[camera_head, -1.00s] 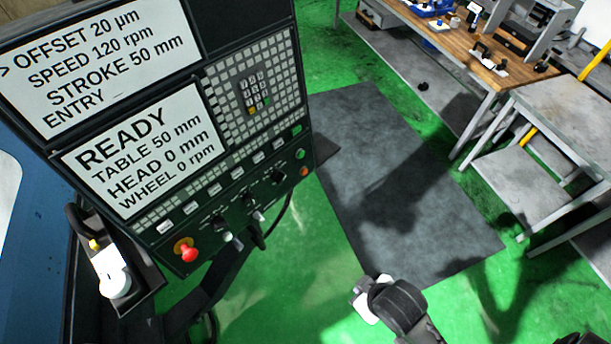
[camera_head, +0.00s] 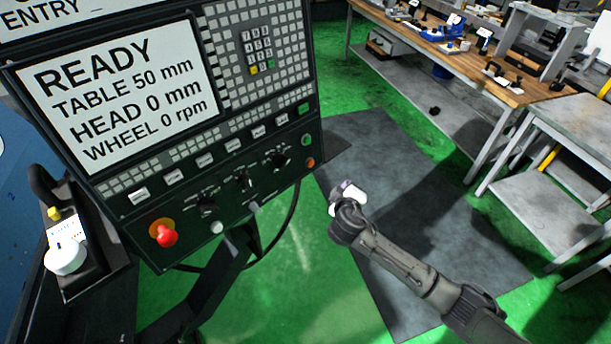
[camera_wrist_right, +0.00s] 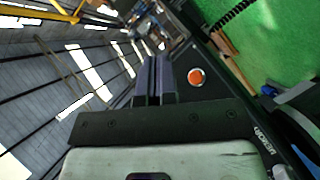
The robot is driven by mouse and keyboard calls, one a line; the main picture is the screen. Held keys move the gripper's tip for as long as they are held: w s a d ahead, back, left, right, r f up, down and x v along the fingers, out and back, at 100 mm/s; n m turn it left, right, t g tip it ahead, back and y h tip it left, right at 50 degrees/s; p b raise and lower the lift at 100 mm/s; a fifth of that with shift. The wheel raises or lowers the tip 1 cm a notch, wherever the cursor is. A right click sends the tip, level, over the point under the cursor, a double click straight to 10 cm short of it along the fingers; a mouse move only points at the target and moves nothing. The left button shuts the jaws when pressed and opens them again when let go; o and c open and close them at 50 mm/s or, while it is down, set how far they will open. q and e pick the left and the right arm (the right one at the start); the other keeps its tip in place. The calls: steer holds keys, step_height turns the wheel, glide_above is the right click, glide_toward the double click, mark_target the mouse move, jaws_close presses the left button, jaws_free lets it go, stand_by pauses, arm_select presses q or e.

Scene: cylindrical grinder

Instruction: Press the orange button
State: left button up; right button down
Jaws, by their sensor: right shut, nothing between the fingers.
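The small round orange button (camera_head: 310,163) sits at the lower right corner of the dark control panel, below a green button (camera_head: 306,140). In the right wrist view the orange button (camera_wrist_right: 196,77) shows just right of my fingertips. My right gripper (camera_head: 342,190) is in front of the panel, below and right of the orange button in the head view and apart from it. Its fingers (camera_wrist_right: 153,72) are shut with nothing between them. My left gripper is out of view.
A red mushroom button (camera_head: 163,233) and several knobs line the panel's lower edge. A handheld unit (camera_head: 66,250) stands at the left. Cables hang beneath the panel. A workbench (camera_head: 440,40) and a metal table (camera_head: 575,125) stand at the right, beyond a grey mat (camera_head: 390,150).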

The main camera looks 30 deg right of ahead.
mark_target(310, 163)
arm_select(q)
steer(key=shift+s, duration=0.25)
arm_select(e)
steer(key=t, duration=0.1)
steer(key=w, duration=0.1)
steer(key=w+t, duration=0.1)
steer(key=shift+w+a+r+t, duration=0.1)
steer(key=shift+a+r+t, duration=0.15)
steer(key=shift+t, duration=0.05)
arm_select(q)
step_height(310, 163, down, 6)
steer(key=b, duration=0.5)
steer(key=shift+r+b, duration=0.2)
steer(key=shift+b, duration=0.15)
arm_select(e)
steer(key=w+a+f, duration=0.1)
steer(key=w, duration=0.7)
steer(key=shift+w+a+f, duration=0.25)
steer(key=shift+a+f, duration=0.05)
